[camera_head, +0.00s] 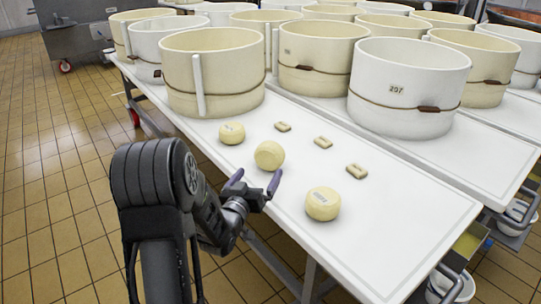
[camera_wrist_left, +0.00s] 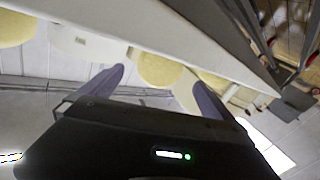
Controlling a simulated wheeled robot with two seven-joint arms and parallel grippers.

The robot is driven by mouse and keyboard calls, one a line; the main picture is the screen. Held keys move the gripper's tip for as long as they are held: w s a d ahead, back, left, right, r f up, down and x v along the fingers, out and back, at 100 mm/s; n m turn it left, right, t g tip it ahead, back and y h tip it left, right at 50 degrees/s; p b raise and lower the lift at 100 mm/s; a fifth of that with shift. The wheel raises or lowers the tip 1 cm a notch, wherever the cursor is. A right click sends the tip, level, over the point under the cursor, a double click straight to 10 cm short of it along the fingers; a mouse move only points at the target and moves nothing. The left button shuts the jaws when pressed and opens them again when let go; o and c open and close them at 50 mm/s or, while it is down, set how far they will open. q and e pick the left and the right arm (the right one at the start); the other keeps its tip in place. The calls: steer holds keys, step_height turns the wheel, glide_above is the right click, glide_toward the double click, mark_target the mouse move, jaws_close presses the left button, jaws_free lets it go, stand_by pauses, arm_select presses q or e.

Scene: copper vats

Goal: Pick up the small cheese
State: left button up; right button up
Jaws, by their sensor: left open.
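Three round pale-yellow cheeses rest on the white table: a smaller-looking one with a label (camera_head: 232,133) at the back, a plain one (camera_head: 269,155) in the middle, and a labelled one (camera_head: 322,203) nearer the front. My left gripper (camera_head: 256,180) is open and empty, at the table's left edge just in front of the middle cheese. My right gripper is not in view.
The table's front part (camera_head: 390,240) is clear. A grey metal cart (camera_head: 75,40) stands at the back left.

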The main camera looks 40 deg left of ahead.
mark_target(266, 161)
arm_select(q)
steer(key=shift+x, duration=1.3)
steer(key=shift+b, duration=0.3)
steer(key=b+x, duration=0.1)
steer(key=x, duration=0.3)
steer(key=shift+w, duration=0.1)
steer(key=shift+w+a+b, duration=0.15)
steer(key=shift+w+b, duration=0.15)
steer(key=shift+w, duration=0.15)
steer(key=shift+c, duration=0.2)
steer(key=shift+r, duration=0.1)
steer(key=c, duration=1.9)
step_height(266, 161, up, 10)
steer(key=p, duration=0.4)
